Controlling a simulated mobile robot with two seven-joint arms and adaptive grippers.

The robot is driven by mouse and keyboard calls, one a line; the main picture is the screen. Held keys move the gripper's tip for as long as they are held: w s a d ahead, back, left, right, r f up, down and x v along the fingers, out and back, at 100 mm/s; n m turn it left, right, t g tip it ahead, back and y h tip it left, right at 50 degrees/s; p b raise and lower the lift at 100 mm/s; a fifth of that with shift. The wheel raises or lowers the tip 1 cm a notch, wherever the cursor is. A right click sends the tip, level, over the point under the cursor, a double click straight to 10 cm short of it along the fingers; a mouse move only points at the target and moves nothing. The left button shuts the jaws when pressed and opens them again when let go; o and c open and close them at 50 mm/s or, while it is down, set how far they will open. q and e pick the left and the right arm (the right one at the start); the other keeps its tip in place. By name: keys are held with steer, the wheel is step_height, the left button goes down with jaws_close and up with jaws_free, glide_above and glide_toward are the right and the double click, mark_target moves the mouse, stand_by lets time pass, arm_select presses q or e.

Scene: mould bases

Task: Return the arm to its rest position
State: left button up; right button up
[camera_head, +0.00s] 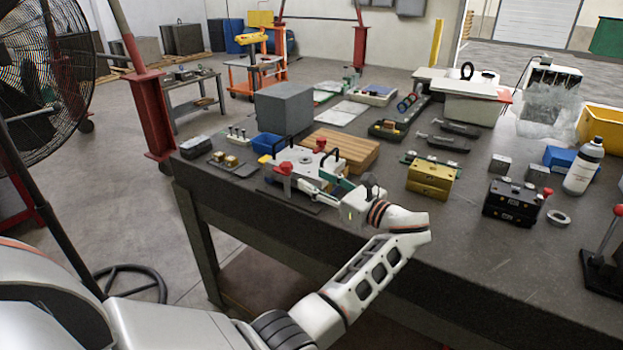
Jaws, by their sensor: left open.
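My left arm (375,270) reaches in from the lower left to the table's front edge. Its wrist bends back so that the left gripper (322,184) points left, over the front of the table. The gripper is open beside a pale fixture with red-knobbed clamps (297,170) on a dark plate. The fingers overlap the fixture in this view, and I cannot tell whether they touch it. I see nothing held between them. My right gripper is not in view.
The dark table (480,235) is crowded.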

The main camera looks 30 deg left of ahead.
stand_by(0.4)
arm_select(q)
steer(key=s+a+f+n+h, duration=0.35)
steer(key=s+f, duration=0.35)
steer(key=f, duration=0.3)
steer(key=s+a+f+n+h, duration=0.35)
steer(key=s+f, duration=0.35)
steer(key=f, duration=0.4)
steer(key=s+d+n+t+h, duration=0.2)
steer(key=s+n+h, duration=0.4)
steer(key=s, duration=1.2)
steer(key=w+d+f+n+t+h, duration=0.1)
steer(key=d+f+n+t+h, duration=0.2)
steer(key=d+f+h, duration=0.4)
steer(key=shift+d+f+n+t, duration=0.4)
steer(key=shift+d+f, duration=2.9)
steer(key=shift+d, duration=1.4)
steer(key=shift+w, duration=0.15)
